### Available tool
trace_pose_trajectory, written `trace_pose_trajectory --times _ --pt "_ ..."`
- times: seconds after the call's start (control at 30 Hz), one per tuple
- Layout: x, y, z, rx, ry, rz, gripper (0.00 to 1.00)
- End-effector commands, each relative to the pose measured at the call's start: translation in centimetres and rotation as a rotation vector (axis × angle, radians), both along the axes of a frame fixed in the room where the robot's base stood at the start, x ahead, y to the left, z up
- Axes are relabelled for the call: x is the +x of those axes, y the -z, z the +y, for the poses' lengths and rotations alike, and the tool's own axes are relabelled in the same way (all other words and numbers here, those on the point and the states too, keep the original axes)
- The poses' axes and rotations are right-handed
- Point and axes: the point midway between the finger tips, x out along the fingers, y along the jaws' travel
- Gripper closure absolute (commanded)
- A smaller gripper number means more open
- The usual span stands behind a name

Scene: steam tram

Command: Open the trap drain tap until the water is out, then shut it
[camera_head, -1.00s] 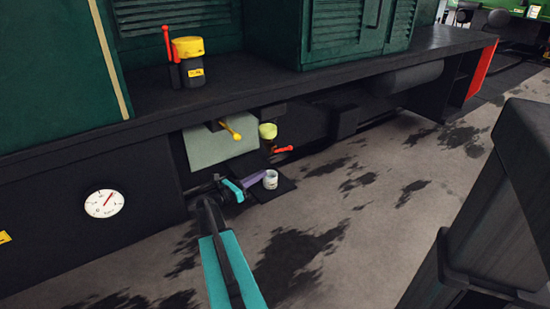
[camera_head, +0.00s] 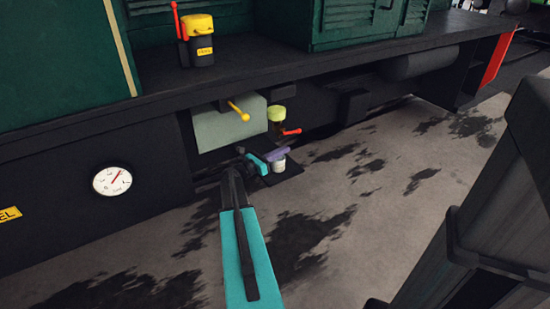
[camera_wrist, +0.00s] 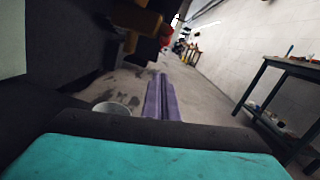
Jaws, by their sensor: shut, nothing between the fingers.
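A trap bowl with a yellow-green top (camera_head: 277,117) hangs under the running board, and its red tap lever (camera_head: 291,132) sticks out to the right. In the wrist view a red part (camera_wrist: 166,36) shows past the fingers, blurred and dark. My gripper (camera_head: 278,154) has purple fingers, shut and empty, below the tap and apart from the lever. The fingers also show in the wrist view (camera_wrist: 161,94). A white cup (camera_head: 279,166) stands on a dark plate, partly hidden behind my fingers; its rim shows in the wrist view (camera_wrist: 112,108). I cannot see the water level.
A yellow lever (camera_head: 238,110) sticks out of a pale grey-green box (camera_head: 215,130) left of the trap. A gauge (camera_head: 112,181) is at left. The wrist view shows a table (camera_wrist: 285,85) at right.

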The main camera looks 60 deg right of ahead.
Motion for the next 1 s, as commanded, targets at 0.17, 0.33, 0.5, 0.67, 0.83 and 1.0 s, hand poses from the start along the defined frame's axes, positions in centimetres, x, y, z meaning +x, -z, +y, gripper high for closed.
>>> trace_pose_trajectory --times 0.17,0.33,0.5,0.67,0.83,1.0 --pt "-1.4 -0.1 -2.4 -0.001 0.003 0.001 1.00" --pt "-1.6 -1.5 -3.2 -0.002 0.001 -0.001 1.00" --pt "-1.5 -3.0 -3.5 -0.001 0.001 -0.002 1.00" --pt "-1.5 -3.9 -3.7 0.000 0.002 0.000 1.00" --pt "-1.5 -4.2 -3.8 0.000 0.002 0.000 1.00" --pt "-1.5 -4.2 -3.8 0.000 0.002 0.000 1.00"
